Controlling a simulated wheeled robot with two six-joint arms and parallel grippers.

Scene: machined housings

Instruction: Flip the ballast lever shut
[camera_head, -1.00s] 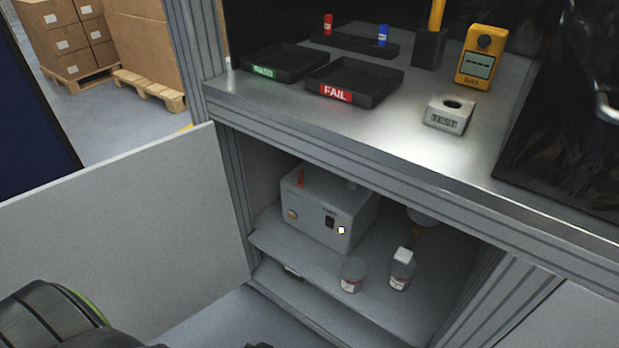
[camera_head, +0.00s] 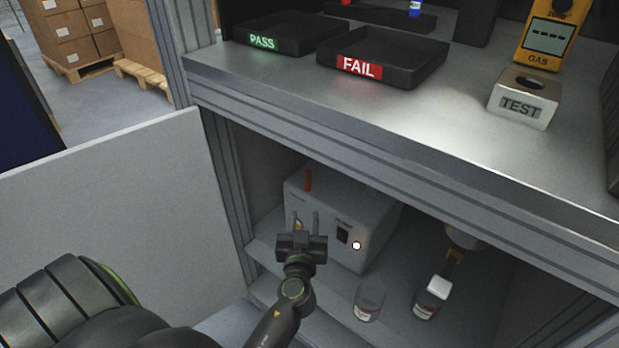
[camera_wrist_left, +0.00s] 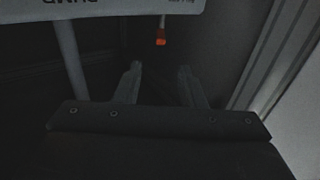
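A grey-white pump box (camera_head: 370,222) stands on the shelf inside the open cabinet. A red-orange lever (camera_head: 308,179) sticks upright at the top left of the box; I take it as the ballast lever. In the left wrist view an orange-red tip (camera_wrist_left: 161,36) shows beyond the fingers, with the box edge and upside-down lettering at the top. My left gripper (camera_head: 307,220) is in front of the box's left front face, below the lever and apart from it. Its two fingers are spread with nothing between them. They partly cover a brass-coloured fitting. My right gripper is out of view.
The box front carries a black switch (camera_head: 343,235) and a lit button (camera_head: 356,245). Two bottles, one clear (camera_head: 369,299) and one white-capped (camera_head: 432,297), stand to the right. The bench edge (camera_head: 400,165) hangs above; the open door (camera_head: 110,220) is at left.

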